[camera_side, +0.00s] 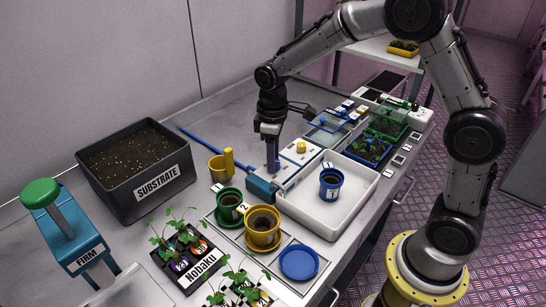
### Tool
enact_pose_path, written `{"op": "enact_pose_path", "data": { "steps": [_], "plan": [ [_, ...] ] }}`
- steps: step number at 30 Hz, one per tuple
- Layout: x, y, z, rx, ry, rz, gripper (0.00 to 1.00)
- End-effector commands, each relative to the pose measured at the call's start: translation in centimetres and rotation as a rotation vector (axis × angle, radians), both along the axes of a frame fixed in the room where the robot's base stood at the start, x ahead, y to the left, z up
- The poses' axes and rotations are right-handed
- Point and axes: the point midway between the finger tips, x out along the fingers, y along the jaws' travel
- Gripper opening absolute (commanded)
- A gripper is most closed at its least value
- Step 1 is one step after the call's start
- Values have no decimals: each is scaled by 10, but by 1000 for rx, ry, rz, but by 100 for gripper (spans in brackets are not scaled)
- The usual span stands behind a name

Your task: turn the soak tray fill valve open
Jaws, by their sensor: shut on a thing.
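The soak tray (362,192) is a shallow white tray at the centre right, with a blue pot (331,190) marked 1 standing in it. The blue fill valve (262,187) sits at the tray's left back corner, where a blue pipe (205,140) comes in along the bench. A dark blue upright piece, which looks like the valve's handle (277,163), rises by it. My gripper (271,144) points straight down from above, its fingers shut on the top of this handle. The fingertips are small and dark, and the handle's exact turn cannot be told.
A yellow scoop (221,166), a green pot (229,206), and a yellow pot (262,232) stand left of the tray. A blue saucer (299,263) lies in front. The black SUBSTRATE bin (138,190) is at left. Lidded seedling boxes (388,122) stand right of the valve.

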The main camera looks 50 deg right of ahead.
Motion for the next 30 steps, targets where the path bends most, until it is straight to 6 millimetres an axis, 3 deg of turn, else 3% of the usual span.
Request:
{"op": "enact_pose_path", "data": {
  "steps": [10,26,27,30],
  "plan": [
    [0,0,1,0,0,132,0],
    [0,0,2,0,-1,154,0],
    [0,0,2,0,-1,154,46],
    [0,0,1,0,-1,154,64]
  ]
}}
